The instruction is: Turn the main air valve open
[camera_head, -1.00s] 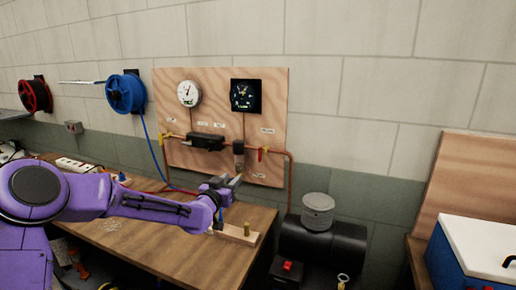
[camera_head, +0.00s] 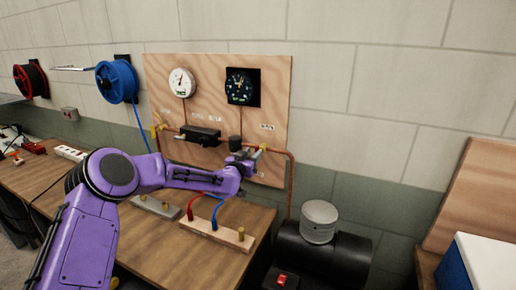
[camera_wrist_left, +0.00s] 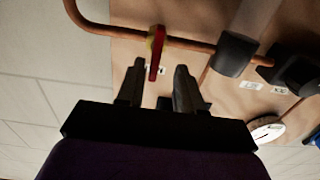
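The main air valve has a red lever (camera_wrist_left: 155,58) on a brass body, set on the copper pipe (camera_wrist_left: 205,46) in the left wrist view. The lever points roughly across the pipe there. My left gripper (camera_wrist_left: 160,68) is open. The lever's end reaches between its two fingertips, with a gap visible on both sides. In the head view, my left gripper (camera_head: 250,157) is at the valve on the right of the wooden panel (camera_head: 220,70) and hides most of the lever. My right gripper is not in view.
A white gauge (camera_head: 181,83) and a dark gauge (camera_head: 242,86) are on the panel. A yellow valve (camera_head: 157,130) is at its left. A wooden block with hoses (camera_head: 225,236) lies on the bench (camera_head: 165,258) below. A black tank (camera_head: 320,252) stands to the right.

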